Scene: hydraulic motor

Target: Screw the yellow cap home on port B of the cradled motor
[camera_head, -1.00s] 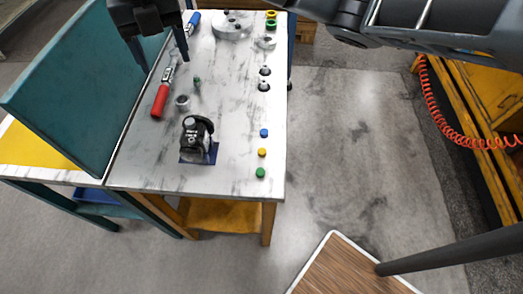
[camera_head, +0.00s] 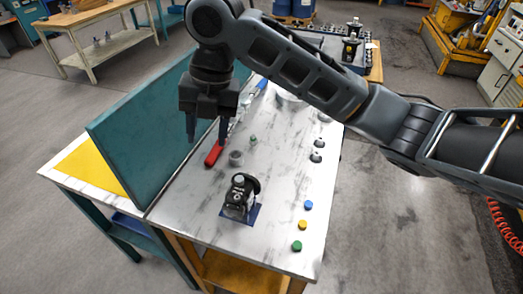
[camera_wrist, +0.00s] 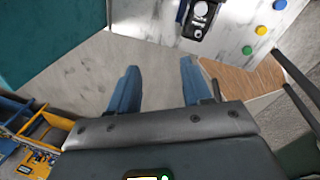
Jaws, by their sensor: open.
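The black motor (camera_head: 239,196) sits in its cradle on a dark blue patch near the front of the metal-topped bench; its ports are too small to tell apart. In the wrist view the motor (camera_wrist: 197,20) shows at the top edge. The yellow cap (camera_head: 303,225) lies on the bench to the right of the motor, between a blue cap (camera_head: 308,205) and a green cap (camera_head: 297,246). The yellow cap also shows in the wrist view (camera_wrist: 261,30). My gripper (camera_head: 207,140) is open and empty, above the bench's left side, behind and left of the motor.
A teal panel (camera_head: 150,140) stands along the bench's left edge. A red-handled tool (camera_head: 213,154), a grey ring (camera_head: 236,158) and small fittings (camera_head: 316,156) lie behind the motor. The bench top around the caps is clear.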

